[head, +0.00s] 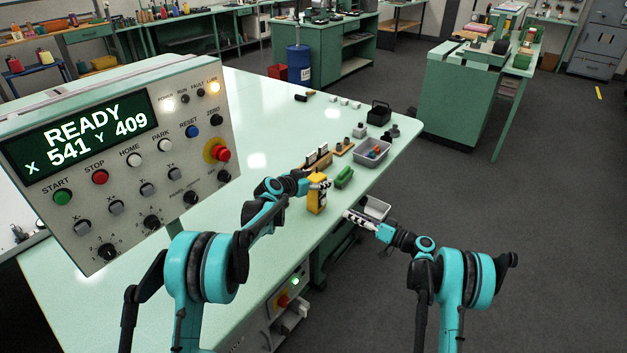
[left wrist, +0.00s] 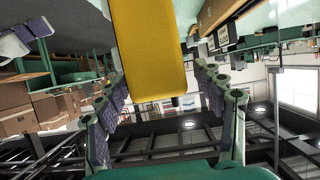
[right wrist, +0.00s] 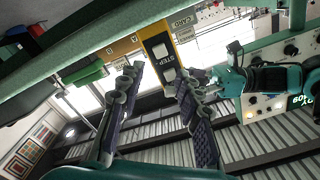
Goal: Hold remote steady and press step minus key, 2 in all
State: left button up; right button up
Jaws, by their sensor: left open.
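The yellow remote (head: 316,204) stands near the table's right-hand edge. My left gripper (head: 322,184) is at its upper part. In the left wrist view the yellow body (left wrist: 152,50) lies between the open fingers, with a gap visible at the right finger. My right gripper (head: 351,216) is open and empty, just right of the remote and apart from it. I cannot make out the step minus key.
The control panel (head: 130,190) at left reads READY, X 541 Y 409. A green block (head: 344,177), a grey bin (head: 372,152) with small coloured pieces and a small tray (head: 377,207) are close by. The table (head: 250,130) is clear behind the left arm.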

pick_arm(q)
jog(key=shift+c, duration=0.3)
jog(key=c, duration=1.4)
jog(key=shift+c, duration=0.2)
pick_arm(e)
grip_shut()
